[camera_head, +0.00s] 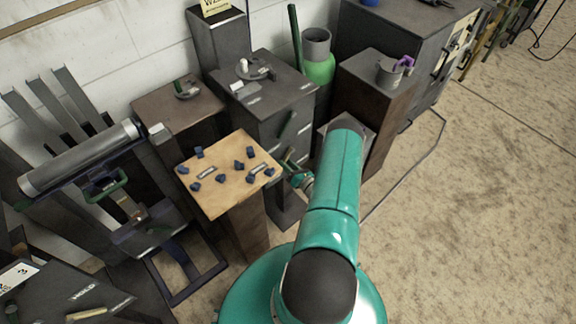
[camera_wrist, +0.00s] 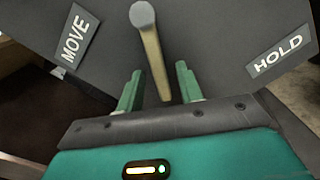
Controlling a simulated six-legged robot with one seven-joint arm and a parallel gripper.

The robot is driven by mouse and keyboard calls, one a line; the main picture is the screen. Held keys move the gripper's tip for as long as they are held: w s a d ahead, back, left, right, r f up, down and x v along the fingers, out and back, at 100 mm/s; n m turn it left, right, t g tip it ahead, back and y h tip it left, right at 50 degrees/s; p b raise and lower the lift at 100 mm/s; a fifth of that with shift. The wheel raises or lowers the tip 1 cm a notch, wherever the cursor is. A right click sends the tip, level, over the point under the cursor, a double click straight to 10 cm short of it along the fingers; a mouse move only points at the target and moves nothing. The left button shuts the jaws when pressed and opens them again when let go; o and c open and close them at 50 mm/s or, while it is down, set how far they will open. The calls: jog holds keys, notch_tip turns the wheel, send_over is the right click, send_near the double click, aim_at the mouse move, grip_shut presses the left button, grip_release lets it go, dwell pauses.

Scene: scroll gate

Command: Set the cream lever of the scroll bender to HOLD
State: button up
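In the wrist view a cream lever (camera_wrist: 152,55) with a grey round end stands on a dark panel (camera_wrist: 200,50). A MOVE label (camera_wrist: 76,38) is to its left and a HOLD label (camera_wrist: 279,52) to its right; the lever lies between them, touching neither. My gripper (camera_wrist: 160,85) is open, its two green fingers on either side of the lever's lower part with gaps visible. In the head view my gripper (camera_head: 290,165) is partly hidden by my arm beside the tan-topped stand. A cream bar (camera_head: 88,313) by another HOLD label shows at lower left; I cannot tell whether it is the same lever.
A tan-topped stand (camera_head: 222,200) carries several small blue pieces. Dark cabinets (camera_head: 270,95) and a brown pedestal (camera_head: 385,115) stand behind. A metal roller (camera_head: 80,158) is at the left. A green cylinder (camera_head: 318,66) stands at the back. The floor at right is clear.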

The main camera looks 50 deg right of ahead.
grip_shut()
jog(key=shift+d+f, duration=0.1)
jog(key=shift+s+d+n, duration=0.15)
jog(key=shift+d+n, duration=1.05)
jog(key=shift+n, duration=1.15)
jog(key=shift+s+d+n, duration=0.15)
jog(key=shift+d+n, duration=1.05)
jog(key=shift+n, duration=1.1)
jog(key=shift+s+d+n, duration=0.15)
jog(key=shift+d+n, duration=1.05)
jog(key=shift+n, duration=1.15)
grip_release()
